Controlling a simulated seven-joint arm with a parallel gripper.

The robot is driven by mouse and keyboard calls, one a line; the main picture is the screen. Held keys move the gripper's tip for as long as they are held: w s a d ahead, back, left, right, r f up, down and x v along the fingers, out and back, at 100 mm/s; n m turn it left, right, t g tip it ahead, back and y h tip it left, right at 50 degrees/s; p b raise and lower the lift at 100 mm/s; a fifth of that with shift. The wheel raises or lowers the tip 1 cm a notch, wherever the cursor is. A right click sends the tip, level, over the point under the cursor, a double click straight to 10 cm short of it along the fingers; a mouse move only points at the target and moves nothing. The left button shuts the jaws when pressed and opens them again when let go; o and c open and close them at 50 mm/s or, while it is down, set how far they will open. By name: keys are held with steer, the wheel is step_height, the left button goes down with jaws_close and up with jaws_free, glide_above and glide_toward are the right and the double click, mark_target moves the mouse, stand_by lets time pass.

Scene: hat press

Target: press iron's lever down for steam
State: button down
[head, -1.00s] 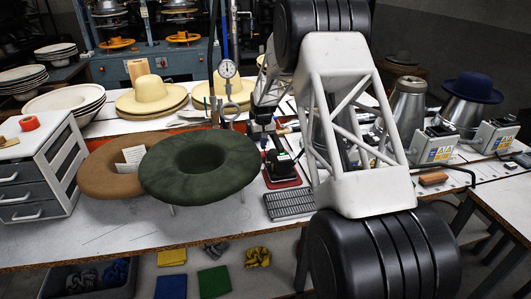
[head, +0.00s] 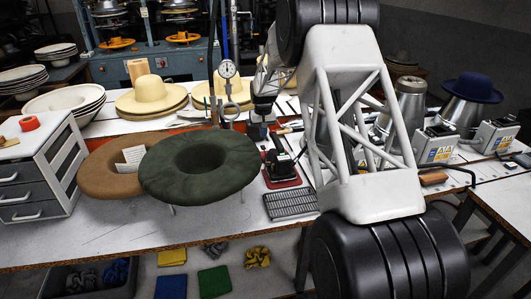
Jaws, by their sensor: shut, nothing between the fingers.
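My own arm covers much of the area to the right.
A dark green felt hat (head: 200,184) and a brown one (head: 108,180) stand left of the iron. A grey grate (head: 291,205) lies in front. A round gauge (head: 227,68) stands behind, left of my gripper. Metal hat forms (head: 408,108) are at right.

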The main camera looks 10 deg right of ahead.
steer(key=shift+r, duration=1.3)
steer(key=s+a+r, duration=0.1)
steer(key=s+r, duration=0.5)
steer(key=s, duration=0.4)
steer(key=s+a+r+t, duration=0.1)
steer(key=s+r, duration=0.5)
steer(key=s, duration=0.3)
steer(key=s+a+r, duration=0.1)
steer(key=s+r, duration=0.6)
steer(key=s, duration=0.3)
steer(key=s+a+f+t, duration=0.1)
steer(key=s+f, duration=0.1)
steer(key=s, duration=3.3)
steer(key=shift+f+t, duration=0.3)
steer(key=shift+f, duration=0.1)
